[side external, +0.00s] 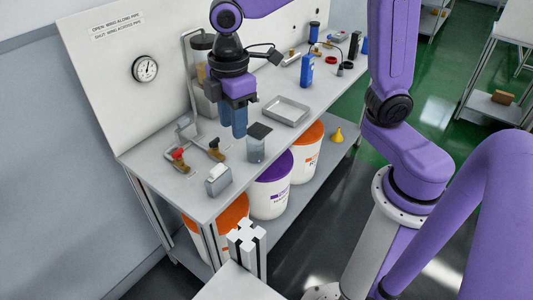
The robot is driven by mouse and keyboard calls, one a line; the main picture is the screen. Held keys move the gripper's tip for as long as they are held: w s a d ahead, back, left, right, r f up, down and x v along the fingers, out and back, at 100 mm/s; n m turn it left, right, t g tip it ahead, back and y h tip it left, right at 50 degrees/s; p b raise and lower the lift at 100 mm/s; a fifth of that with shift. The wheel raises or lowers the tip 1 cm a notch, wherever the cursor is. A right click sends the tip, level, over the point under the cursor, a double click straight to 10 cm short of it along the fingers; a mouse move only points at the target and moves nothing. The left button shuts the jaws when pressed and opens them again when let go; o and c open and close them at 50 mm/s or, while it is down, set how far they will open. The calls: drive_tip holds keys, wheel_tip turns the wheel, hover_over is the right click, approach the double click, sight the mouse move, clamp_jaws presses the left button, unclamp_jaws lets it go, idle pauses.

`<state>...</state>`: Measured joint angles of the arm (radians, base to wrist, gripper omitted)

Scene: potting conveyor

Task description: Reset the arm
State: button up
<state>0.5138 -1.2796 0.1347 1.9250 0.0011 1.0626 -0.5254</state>
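The fingertips are just left of a grey clear-sided container with a dark top (257,143). A cable and small camera part (265,52) stick out from my wrist.
A metal tray (286,110) lies right of my gripper. Valves with red and brown handles (179,162) and a small grey canister (218,179) stand at the left. A blue bottle (306,72) is farther back. White buckets (270,199) sit below the bench.

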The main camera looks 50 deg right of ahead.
drive_tip(key=s+d+f+m, duration=0.1)
drive_tip(key=s+d, duration=0.4)
drive_tip(key=s, duration=0.4)
drive_tip(key=s+d+f+m, duration=0.1)
drive_tip(key=s+d+f, duration=0.1)
drive_tip(key=s+d, duration=0.3)
drive_tip(key=s, duration=0.4)
drive_tip(key=shift+s+f, duration=0.15)
idle(0.7)
